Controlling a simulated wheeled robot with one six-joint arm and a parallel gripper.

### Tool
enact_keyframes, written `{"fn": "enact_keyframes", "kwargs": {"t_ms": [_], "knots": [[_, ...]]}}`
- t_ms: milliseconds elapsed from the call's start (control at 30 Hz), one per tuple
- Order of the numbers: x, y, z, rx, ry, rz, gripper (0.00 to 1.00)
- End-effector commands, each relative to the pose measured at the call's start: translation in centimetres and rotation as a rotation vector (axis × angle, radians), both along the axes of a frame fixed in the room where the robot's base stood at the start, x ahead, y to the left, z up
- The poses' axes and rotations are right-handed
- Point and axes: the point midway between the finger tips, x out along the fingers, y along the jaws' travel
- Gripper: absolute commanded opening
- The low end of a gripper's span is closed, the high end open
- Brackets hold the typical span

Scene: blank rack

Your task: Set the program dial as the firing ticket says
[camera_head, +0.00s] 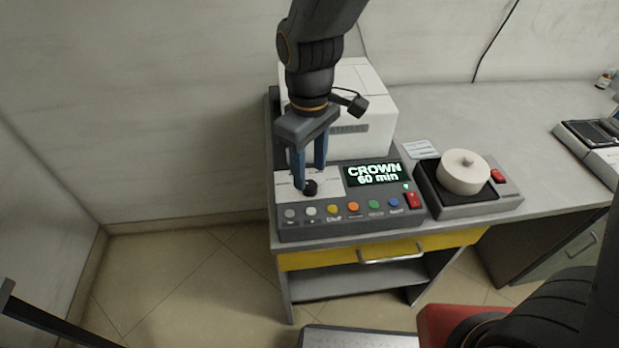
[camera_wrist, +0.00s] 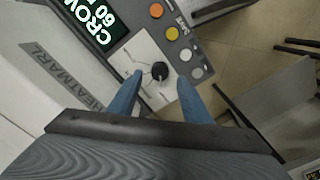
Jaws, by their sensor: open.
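The program dial (camera_head: 310,188) is a small black knob on a white plate at the left of the control panel. It also shows in the wrist view (camera_wrist: 160,71), between the two blue fingertips. My gripper (camera_head: 309,180) is open, with its fingers pointing down at the dial. A gap shows on each side of the knob in the wrist view. The display (camera_head: 375,173) reads "CROWN 60 min". A pale card (camera_head: 421,149) lies on the bench right of the panel; it may be the firing ticket, and its text is too small to read.
The white furnace (camera_head: 360,110) stands behind the panel. A row of coloured buttons (camera_head: 353,208) and a red switch (camera_head: 413,200) lie along its front. A plate unit with a round white lid (camera_head: 463,176) is to the right. Bare bench (camera_head: 470,115) shows behind it.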

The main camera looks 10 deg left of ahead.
Motion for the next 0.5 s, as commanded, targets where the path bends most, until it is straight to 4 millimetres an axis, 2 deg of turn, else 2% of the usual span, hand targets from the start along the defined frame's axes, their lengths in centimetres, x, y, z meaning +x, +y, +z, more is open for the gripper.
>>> {"fn": "enact_keyframes", "kwargs": {"t_ms": [200,500], "knots": [[-0.1,-0.1,-2.9,-0.001,0.002,-0.001,0.44],[0.0,-0.1,-4.0,0.001,-0.001,-0.002,0.44]]}}
